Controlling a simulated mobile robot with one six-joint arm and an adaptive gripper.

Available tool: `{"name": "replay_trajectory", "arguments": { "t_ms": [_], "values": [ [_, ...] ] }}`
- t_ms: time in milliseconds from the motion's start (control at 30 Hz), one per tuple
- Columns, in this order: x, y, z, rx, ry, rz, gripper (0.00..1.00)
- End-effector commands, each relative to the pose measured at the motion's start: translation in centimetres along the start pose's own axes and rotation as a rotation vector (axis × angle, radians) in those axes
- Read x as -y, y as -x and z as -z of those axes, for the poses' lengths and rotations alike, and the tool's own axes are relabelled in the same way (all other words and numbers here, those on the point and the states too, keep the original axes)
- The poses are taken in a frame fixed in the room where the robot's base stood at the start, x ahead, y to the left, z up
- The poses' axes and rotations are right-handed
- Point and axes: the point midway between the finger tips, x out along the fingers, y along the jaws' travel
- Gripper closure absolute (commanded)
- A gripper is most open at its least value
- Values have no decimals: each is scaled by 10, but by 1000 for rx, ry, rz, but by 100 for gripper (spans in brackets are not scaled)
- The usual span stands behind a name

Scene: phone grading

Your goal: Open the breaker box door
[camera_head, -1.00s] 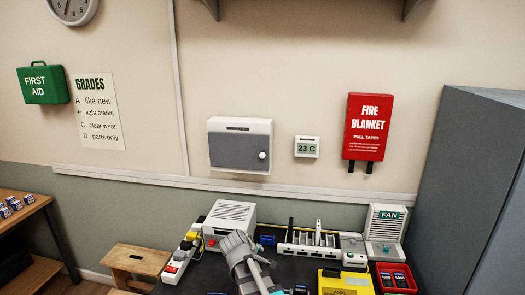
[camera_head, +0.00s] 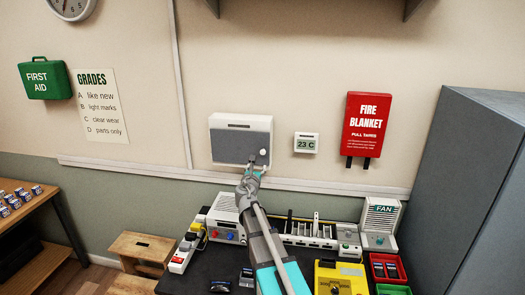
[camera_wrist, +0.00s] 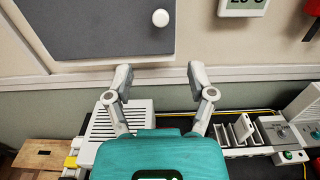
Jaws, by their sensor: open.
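The breaker box (camera_head: 241,120) hangs on the wall, a white case with a dark grey door (camera_head: 233,146). The door looks closed. Its round white knob (camera_head: 263,152) sits at the door's right side. In the wrist view the grey door (camera_wrist: 100,25) fills the upper left, with the knob (camera_wrist: 160,18) at top centre. My gripper (camera_head: 254,166) is just below the knob in the head view. In the wrist view my gripper (camera_wrist: 157,75) has its two fingers spread wide, empty, below the knob and apart from it.
A thermostat (camera_head: 306,142) and a red fire blanket case (camera_head: 366,125) hang right of the box. A ledge rail (camera_head: 310,186) runs below. A grey cabinet (camera_head: 465,190) stands at right.

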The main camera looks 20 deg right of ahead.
Motion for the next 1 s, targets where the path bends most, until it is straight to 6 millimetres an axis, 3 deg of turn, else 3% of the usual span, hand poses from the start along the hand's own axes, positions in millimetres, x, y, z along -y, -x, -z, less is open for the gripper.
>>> {"name": "replay_trajectory", "arguments": {
  "t_ms": [567,1000],
  "values": [
    [1,-9,0,1,3,1,29],
    [1,-66,0,0,2,2,29]
  ]
}}
